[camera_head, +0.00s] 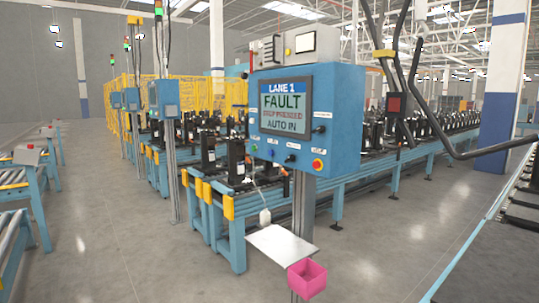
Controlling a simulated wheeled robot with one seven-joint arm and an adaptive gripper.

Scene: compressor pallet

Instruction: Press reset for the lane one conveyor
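A blue control box (345,120) stands on a post in the middle of the view, facing me. Its screen (285,104) reads "LANE 1", "FAULT", a red line that seems to say "STOP PRESSED", and "AUTO IN". Along the lower face sit a small greenish button (254,147), a blue button (270,152), a black knob (291,158) and a red button on yellow (317,164). Their labels are too small to read. Another black knob (319,129) is right of the screen. The conveyor (370,172) with black compressors runs behind the box. My gripper is not in view.
A pale shelf (281,244) and a pink bin (307,278) stick out below the box. Dark bent tubes (470,152) hang at the right. Roller conveyors (18,190) line the left. Grey floor (120,250) is open at front left and right of the box.

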